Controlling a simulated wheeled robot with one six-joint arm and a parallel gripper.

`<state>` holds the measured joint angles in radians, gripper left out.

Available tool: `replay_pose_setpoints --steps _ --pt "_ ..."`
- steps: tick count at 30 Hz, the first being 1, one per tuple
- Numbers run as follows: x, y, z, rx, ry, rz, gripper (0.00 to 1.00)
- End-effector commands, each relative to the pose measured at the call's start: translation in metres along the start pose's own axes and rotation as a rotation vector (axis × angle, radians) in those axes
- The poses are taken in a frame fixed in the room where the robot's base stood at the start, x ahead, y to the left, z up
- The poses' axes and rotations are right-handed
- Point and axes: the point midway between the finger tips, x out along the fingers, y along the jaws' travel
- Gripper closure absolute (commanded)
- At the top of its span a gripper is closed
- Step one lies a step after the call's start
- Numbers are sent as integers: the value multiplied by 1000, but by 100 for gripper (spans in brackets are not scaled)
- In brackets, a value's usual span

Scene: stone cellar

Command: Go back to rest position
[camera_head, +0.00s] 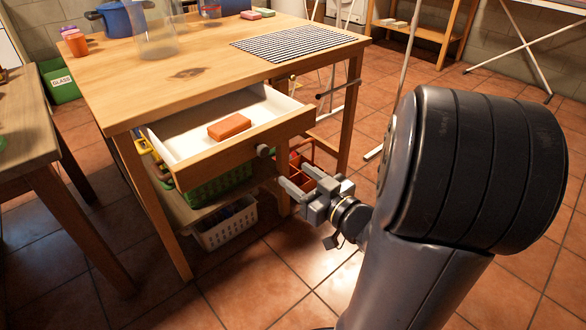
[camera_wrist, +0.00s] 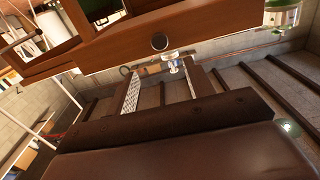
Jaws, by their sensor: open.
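My gripper (camera_head: 293,187) is open and empty, to the right of and below the front of the pulled-out drawer (camera_head: 217,158). Its two fingers point left, apart from each other, near the drawer's round knob (camera_head: 263,151). In the wrist view my gripper (camera_wrist: 162,82) shows its two fingers spread, with nothing between them. The drawer front and knob (camera_wrist: 160,41) appear above them in that view. An orange block (camera_head: 229,126) lies inside the white drawer. The drawer belongs to the wooden table (camera_head: 190,72).
A striped mat (camera_head: 300,43), a clear container (camera_head: 155,38) and a blue pot (camera_head: 120,18) stand on the table. A white basket (camera_head: 226,222) sits on the lower shelf. Another wooden table (camera_head: 27,121) is at left. Tiled floor (camera_head: 270,285) lies open in front.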

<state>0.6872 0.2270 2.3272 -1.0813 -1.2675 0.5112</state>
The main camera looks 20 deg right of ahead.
Motion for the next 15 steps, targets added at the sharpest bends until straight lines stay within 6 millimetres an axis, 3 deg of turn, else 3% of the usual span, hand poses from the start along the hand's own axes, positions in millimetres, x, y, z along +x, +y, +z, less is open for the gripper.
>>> replay_pose_setpoints --steps 8,15 --pt "17 0 1 -2 0 -4 50" --pt "50 -1 2 -2 0 -5 50"
